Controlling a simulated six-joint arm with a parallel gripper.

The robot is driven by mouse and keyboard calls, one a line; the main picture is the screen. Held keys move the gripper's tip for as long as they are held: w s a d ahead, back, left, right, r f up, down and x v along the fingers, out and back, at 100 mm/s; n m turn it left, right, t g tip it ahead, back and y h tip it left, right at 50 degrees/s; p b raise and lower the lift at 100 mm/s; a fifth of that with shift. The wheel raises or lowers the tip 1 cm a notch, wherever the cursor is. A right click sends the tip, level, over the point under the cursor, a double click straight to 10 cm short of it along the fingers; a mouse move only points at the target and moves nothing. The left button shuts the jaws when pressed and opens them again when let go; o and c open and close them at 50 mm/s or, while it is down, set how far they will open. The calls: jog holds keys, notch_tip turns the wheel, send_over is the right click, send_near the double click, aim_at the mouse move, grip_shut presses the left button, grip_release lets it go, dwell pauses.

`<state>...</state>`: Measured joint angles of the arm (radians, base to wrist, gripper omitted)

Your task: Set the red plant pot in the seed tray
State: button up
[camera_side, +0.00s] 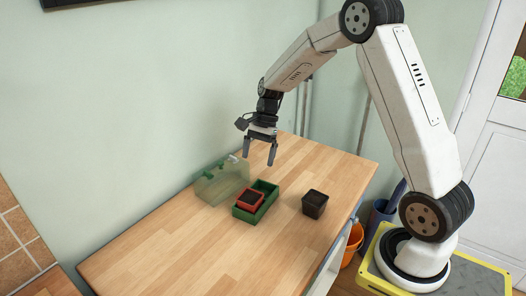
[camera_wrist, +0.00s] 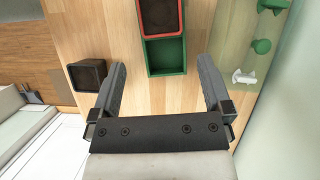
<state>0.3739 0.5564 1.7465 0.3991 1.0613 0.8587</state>
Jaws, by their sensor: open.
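The red plant pot (camera_side: 250,199), filled with dark soil, sits upright inside one end of the green seed tray (camera_side: 266,187). In the wrist view the red pot (camera_wrist: 159,18) fills the far end of the tray, and the near compartment of the green tray (camera_wrist: 166,55) is empty. My gripper (camera_side: 259,163) is open and empty, hanging above the table near the tray's back end, apart from pot and tray. In the wrist view its two fingers (camera_wrist: 162,78) are spread wide with nothing between them.
A dark square pot (camera_side: 314,203) stands on the table right of the tray; it also shows in the wrist view (camera_wrist: 88,74). A translucent green container (camera_side: 221,182) stands close on the tray's left, by the wall. The front of the wooden table (camera_side: 190,250) is clear.

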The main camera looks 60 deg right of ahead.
jog(key=shift+a, duration=0.1)
jog(key=s+a+n+t+h, duration=0.3)
jog(key=s+a+n, duration=0.7)
jog(key=s+n, duration=0.4)
jog(key=f+n+h, duration=0.1)
jog(key=n, duration=0.1)
jog(key=shift+s+n, duration=0.3)
jog(key=shift+n, duration=0.1)
